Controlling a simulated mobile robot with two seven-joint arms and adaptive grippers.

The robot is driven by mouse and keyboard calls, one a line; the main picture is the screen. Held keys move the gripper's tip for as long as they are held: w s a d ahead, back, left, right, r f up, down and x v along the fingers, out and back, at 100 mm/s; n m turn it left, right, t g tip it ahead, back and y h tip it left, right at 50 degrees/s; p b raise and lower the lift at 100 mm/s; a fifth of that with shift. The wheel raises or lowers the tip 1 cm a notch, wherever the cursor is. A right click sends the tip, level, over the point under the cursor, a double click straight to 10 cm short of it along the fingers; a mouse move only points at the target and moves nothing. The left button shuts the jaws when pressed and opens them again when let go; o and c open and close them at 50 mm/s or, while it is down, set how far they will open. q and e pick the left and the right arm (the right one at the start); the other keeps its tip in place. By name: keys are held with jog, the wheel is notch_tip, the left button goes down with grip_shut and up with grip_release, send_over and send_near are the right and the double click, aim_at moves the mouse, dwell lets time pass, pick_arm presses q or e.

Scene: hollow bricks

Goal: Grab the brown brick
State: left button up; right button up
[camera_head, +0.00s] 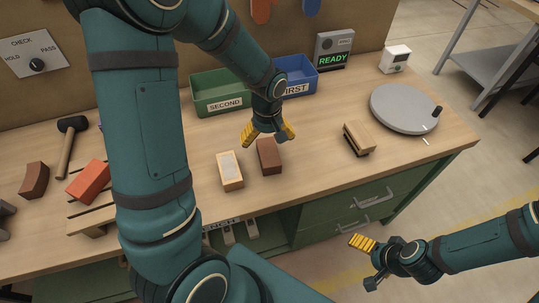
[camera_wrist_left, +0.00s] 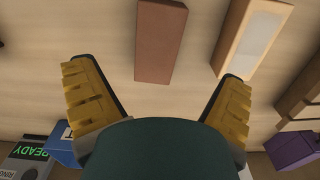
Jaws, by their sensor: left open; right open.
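The brown brick (camera_head: 269,157) lies on the workbench (camera_head: 318,187), just right of a pale brick with a light top face (camera_head: 230,170). My left gripper (camera_head: 268,133) is open and empty, at the far end of the brown brick. In the left wrist view the brown brick (camera_wrist_left: 160,42) appears ahead of the gap between the open fingers (camera_wrist_left: 156,78), not between them. The pale brick (camera_wrist_left: 252,38) shows to its right there. My right gripper (camera_head: 367,264) is open and empty, off the bench's front edge.
A green bin (camera_head: 219,93) labelled SECOND and a blue bin (camera_head: 297,77) labelled FIRST stand behind. A grey round turntable (camera_head: 404,108) and a tan block (camera_head: 359,137) are right.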

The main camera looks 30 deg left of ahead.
aim_at(269, 151)
pick_arm(q)
jog(key=f, duration=0.3)
jog(key=f+b, duration=0.1)
jog(key=f, duration=0.4)
jog(key=shift+w+a+f, duration=0.1)
jog(key=shift+w+f, duration=0.2)
jog(key=shift+f, duration=0.05)
jog(key=c, duration=1.4)
